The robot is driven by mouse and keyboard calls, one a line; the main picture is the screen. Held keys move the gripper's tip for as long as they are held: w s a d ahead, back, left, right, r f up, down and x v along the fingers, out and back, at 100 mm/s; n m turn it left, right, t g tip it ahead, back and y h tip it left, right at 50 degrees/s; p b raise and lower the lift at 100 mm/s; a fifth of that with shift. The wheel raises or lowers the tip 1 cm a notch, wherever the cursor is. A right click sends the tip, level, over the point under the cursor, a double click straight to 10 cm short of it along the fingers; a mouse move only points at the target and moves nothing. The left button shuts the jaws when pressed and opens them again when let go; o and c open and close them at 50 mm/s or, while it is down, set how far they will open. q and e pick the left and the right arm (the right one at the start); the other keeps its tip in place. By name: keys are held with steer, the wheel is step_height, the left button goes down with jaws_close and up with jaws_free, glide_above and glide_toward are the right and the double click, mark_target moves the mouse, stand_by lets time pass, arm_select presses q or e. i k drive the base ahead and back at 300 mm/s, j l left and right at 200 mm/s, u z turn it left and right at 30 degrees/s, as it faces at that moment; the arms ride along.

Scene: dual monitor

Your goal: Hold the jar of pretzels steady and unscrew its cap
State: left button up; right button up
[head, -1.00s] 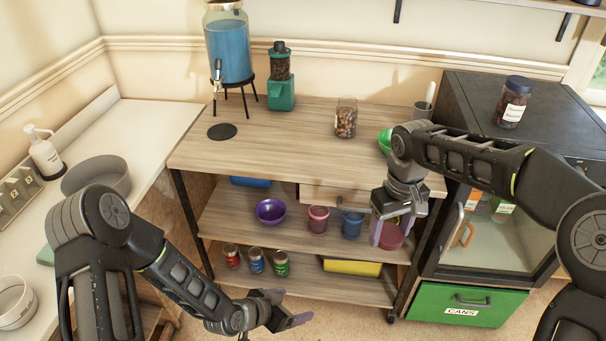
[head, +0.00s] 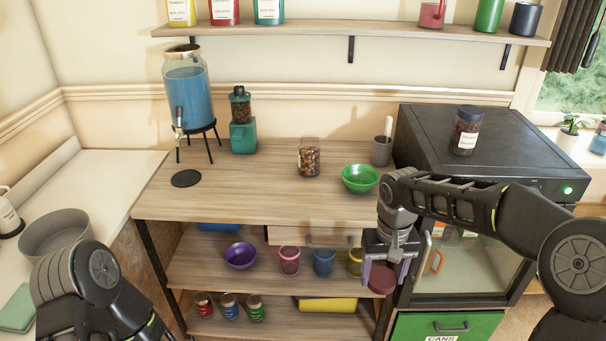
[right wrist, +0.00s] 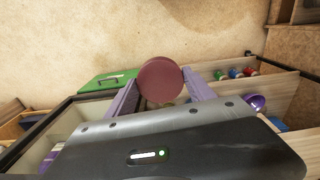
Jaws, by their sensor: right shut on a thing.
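My right gripper (head: 384,268) is shut on a round dark red cap-like piece (head: 381,280), held in front of the right end of the shelf unit. In the right wrist view the piece (right wrist: 161,80) shows as a flat red disc between the two purple fingers (right wrist: 160,92). I cannot tell whether a jar body is joined to it, and I see no pretzels for certain. A jar with a blue lid and a white label (head: 465,131) stands upright on the black oven, away from the gripper. My left gripper is out of view; only its arm shows at the lower left.
The wooden worktop (head: 250,195) has free room in front. On it stand a glass jar of brown bits (head: 309,160), a green bowl (head: 360,178) and a blue drink dispenser (head: 188,95). Cups and a purple bowl (head: 240,256) fill the shelf below. The black oven (head: 425,140) stands at right.

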mark_target(309, 146)
steer(key=u, duration=1.5)
steer(key=l+u, duration=0.2)
steer(key=l, duration=0.15)
steer(key=k+l, duration=0.1)
steer(key=l, duration=0.35)
steer(key=k+l, duration=0.1)
steer(key=l, duration=0.35)
steer(key=k+l, duration=0.1)
steer(key=l, duration=0.35)
